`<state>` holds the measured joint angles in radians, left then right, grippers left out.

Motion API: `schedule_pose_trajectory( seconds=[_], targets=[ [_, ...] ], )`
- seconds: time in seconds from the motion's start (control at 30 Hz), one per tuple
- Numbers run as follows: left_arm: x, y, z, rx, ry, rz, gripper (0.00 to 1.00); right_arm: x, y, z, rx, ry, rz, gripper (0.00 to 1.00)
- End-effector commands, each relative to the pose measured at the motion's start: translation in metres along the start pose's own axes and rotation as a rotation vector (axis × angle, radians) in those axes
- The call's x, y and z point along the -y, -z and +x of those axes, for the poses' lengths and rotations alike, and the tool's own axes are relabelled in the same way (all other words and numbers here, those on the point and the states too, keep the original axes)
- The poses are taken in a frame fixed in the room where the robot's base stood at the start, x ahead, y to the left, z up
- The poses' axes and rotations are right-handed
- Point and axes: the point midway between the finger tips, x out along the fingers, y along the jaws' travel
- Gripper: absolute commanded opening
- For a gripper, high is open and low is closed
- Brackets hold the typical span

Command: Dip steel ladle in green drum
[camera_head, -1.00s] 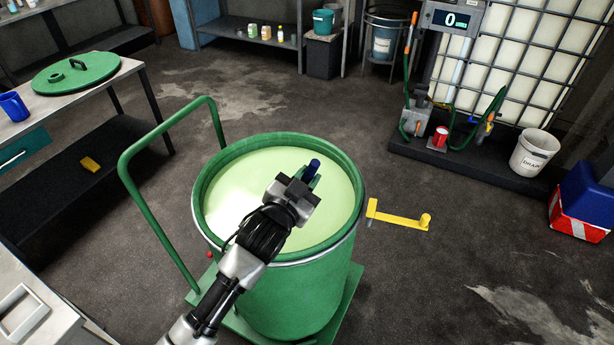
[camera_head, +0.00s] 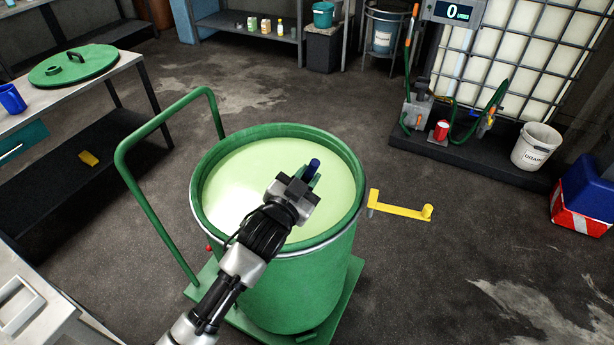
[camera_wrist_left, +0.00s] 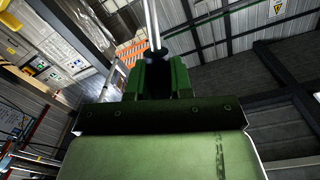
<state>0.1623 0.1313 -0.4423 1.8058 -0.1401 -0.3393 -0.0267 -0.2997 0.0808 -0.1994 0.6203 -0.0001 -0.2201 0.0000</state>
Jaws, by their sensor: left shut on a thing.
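The green drum (camera_head: 300,280) stands open on a green wheeled base, filled with pale green liquid (camera_head: 235,185). My left gripper (camera_head: 307,178) is over the drum's opening, above the liquid in the picture. It is shut on the steel ladle, whose dark blue handle end (camera_head: 313,165) sticks up between the fingers. In the left wrist view a thin steel rod of the ladle (camera_wrist_left: 152,22) runs out from between the green fingers (camera_wrist_left: 157,75). The ladle's bowl is not visible, so I cannot tell whether it is in the liquid. My right gripper is not in view.
The trolley's green handle (camera_head: 160,120) rises left of the drum. A yellow bracket (camera_head: 402,208) is beside the drum's right side. A table with a green lid (camera_head: 75,68) and blue mug (camera_head: 12,98) is at left. Open floor lies behind the drum.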

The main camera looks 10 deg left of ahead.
Motion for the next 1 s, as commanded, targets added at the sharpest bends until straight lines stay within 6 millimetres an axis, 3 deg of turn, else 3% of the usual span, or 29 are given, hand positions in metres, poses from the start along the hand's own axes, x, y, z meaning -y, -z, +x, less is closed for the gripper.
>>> schedule_pose_trajectory(
  seconds=[0.47, 1.0],
  targets=[
    [0.001, 0.004, 0.000, -0.004, 0.001, 0.002, 0.00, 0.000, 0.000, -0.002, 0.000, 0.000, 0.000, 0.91],
    [0.011, 0.029, 0.000, -0.004, 0.001, 0.002, 0.00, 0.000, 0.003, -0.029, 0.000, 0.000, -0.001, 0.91]
  ],
)
